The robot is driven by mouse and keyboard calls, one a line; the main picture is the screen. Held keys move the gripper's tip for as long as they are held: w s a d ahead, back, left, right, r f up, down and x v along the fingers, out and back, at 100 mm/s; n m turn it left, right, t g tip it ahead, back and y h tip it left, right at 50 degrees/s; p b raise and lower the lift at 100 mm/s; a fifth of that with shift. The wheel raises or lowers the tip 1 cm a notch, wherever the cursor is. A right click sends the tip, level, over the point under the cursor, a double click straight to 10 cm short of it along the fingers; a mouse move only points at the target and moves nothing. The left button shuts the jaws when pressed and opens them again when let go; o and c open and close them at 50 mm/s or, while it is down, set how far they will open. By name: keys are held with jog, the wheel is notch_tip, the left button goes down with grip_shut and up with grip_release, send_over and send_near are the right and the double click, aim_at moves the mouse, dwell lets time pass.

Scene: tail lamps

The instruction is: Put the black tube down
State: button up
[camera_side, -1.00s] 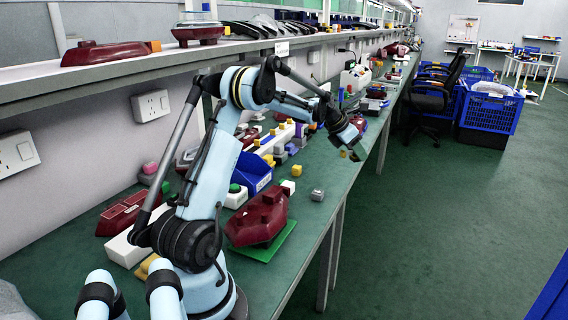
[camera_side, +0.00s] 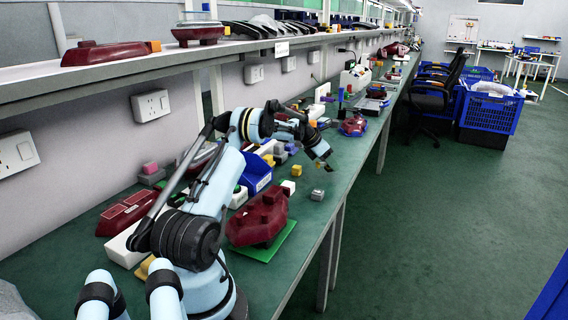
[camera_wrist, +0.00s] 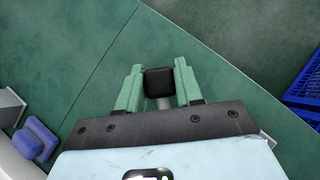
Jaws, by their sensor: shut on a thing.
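The black tube (camera_wrist: 158,82) is between the two green fingers of my gripper (camera_wrist: 158,88) in the wrist view. Its dark, squarish end faces the camera, with a grey part below it. The fingers are shut on it. In the side view my gripper (camera_side: 327,163) points down over the green bench top (camera_side: 311,228), close to the bench's front edge. The tube is too small there to make out, and I cannot tell its height over the bench.
A grey block (camera_side: 317,195), a white block with a yellow top (camera_side: 296,170) and a blue bin (camera_side: 257,173) are near my gripper. A dark red lamp (camera_side: 262,218) lies on a green plate. Blue crates (camera_side: 491,110) stand on the floor. A blue piece (camera_wrist: 38,139) shows in the wrist view.

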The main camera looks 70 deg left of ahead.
jog(key=shift+f, duration=1.15)
jog(key=shift+f, duration=0.1)
jog(key=o, duration=1.1)
